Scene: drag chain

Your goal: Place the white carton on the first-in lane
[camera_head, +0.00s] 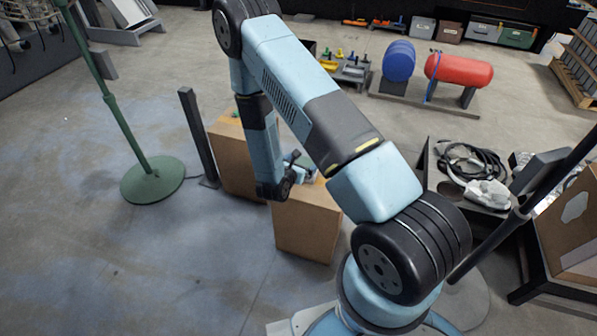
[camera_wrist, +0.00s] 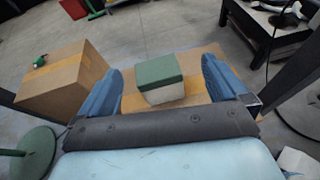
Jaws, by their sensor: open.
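A small box with a green top and whitish sides (camera_wrist: 160,80) stands on a taped cardboard box (camera_wrist: 208,58) in the wrist view. It is the only carton-like thing with white on it near my gripper. My gripper (camera_wrist: 161,70) is open, with one blue finger on each side of this small box. There seems to be a gap on both sides, and I cannot tell whether either finger touches. In the head view my gripper (camera_head: 300,168) is over the nearer cardboard box (camera_head: 305,228), and my arm hides most of the small box. I cannot make out the first-in lane.
A second cardboard box (camera_wrist: 62,84) with a small green item (camera_wrist: 39,61) stands to the left. A green stand base (camera_head: 152,180) and a dark post (camera_head: 198,135) are left of the boxes. A black table with cables (camera_head: 470,165) stands right. Floor at front left is clear.

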